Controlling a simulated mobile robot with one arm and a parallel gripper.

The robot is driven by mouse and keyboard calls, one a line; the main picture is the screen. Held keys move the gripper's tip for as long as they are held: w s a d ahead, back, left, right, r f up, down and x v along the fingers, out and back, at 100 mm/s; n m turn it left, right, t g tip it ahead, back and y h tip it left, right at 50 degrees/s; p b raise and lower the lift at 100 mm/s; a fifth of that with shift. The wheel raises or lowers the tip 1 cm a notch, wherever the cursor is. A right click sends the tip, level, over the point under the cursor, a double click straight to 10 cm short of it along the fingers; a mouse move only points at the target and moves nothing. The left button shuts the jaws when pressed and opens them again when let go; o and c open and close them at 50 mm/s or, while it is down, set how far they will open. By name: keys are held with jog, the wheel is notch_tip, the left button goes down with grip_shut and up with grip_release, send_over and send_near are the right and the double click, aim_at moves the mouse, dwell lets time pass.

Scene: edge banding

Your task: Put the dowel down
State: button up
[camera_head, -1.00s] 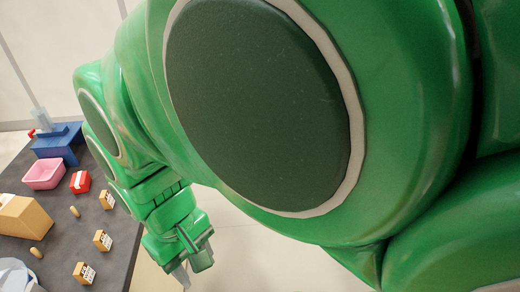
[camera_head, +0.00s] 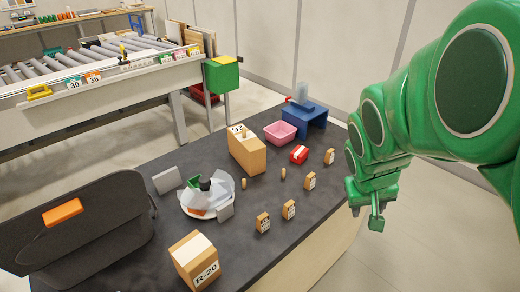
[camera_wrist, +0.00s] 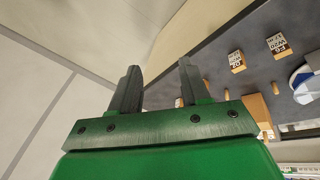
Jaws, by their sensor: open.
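Small tan wooden dowels are in the head view. One dowel (camera_head: 244,183) stands on the dark table beside the white round tray, and another dowel (camera_head: 283,174) stands farther right. A similar peg (camera_head: 243,133) shows on top of the tall tan box (camera_head: 248,155). I cannot tell which dowel the task means. My gripper (camera_head: 377,220) hangs off the right side of the table, apart from all of them. In the wrist view my gripper (camera_wrist: 160,82) has its two dark fingers spread, with nothing between them.
Floor is clear to the right.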

jog(key=w+a+f+n+t+y, duration=0.1)
jog(key=w+a+n+t, duration=0.1)
jog(key=w, duration=0.6)
jog(key=w+a+f+n+t+y, duration=0.1)
jog(key=w+a+f+t, duration=0.15)
jog(key=w, duration=0.65)
jog(key=w+a+n+t+y, duration=0.1)
jog(key=w+a+n+t, duration=0.15)
jog(key=w, duration=0.55)
jog(key=n+g+y, duration=0.3)
jog(key=n+y, duration=0.2)
jog(key=y, duration=0.5)
send_over(245, 181)
jog(key=d, duration=0.2)
notch_tip(245, 181, down, 11)
jog(key=shift+s+a+f, duration=0.1)
jog(key=shift+s+f, duration=0.15)
jog(key=shift+f, duration=0.9)
jog(key=shift+s+f, duration=0.2)
jog(key=shift+f, duration=0.95)
jog(key=f, duration=0.1)
jog(key=a+f, duration=0.1)
jog(key=f, duration=0.1)
jog(key=shift+w+a, duration=0.15)
jog(key=shift+w, duration=0.25)
jog(key=shift+w+a+f, duration=0.3)
jog(key=shift+a, duration=0.15)
